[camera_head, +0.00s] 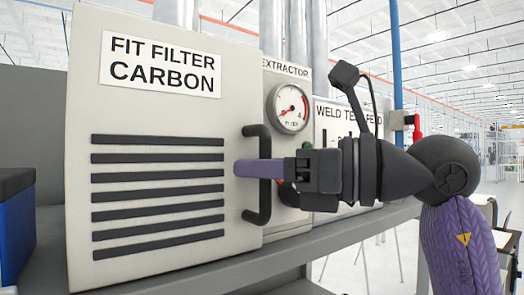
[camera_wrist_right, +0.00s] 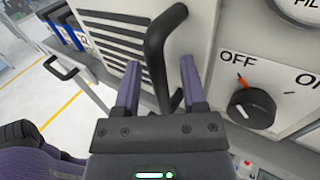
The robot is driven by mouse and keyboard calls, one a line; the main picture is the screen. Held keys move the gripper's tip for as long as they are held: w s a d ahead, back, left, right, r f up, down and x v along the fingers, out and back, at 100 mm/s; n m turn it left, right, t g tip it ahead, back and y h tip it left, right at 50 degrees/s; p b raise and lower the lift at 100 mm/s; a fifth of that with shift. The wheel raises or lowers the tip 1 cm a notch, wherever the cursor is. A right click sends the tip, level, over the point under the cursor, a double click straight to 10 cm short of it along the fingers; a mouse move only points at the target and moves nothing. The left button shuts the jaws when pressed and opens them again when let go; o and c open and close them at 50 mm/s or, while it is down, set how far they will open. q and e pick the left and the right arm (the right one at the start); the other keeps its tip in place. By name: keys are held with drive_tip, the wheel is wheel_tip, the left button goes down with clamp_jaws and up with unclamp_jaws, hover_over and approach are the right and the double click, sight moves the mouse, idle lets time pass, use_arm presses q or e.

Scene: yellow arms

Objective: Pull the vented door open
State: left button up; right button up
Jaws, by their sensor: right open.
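The vented door (camera_head: 160,120) is a pale panel with dark horizontal slots and a "FIT FILTER CARBON" label, filling the left half of the head view. Its black vertical bar handle (camera_head: 251,137) is near the door's right edge. My right gripper (camera_head: 240,168) reaches in from the right at the handle. In the right wrist view its two purple fingers (camera_wrist_right: 158,85) are open, with the handle (camera_wrist_right: 157,50) between them. I see a gap beside the handle, so contact is not clear. Whether the door stands ajar is not clear. My left gripper is not in view.
A pressure gauge (camera_head: 288,108) and a "WELD TEST FEED" panel (camera_head: 335,135) stand right of the door. An OFF/ON knob (camera_wrist_right: 252,107) is close right of my fingers in the wrist view. A grey shelf edge (camera_head: 330,238) runs below. A blue box (camera_head: 15,240) sits lower left.

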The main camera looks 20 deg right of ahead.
drive_tip(key=shift+s+d, duration=0.1)
drive_tip(key=shift+d, duration=0.05)
drive_tip(key=c, duration=0.3)
clamp_jaws()
idle(1.0)
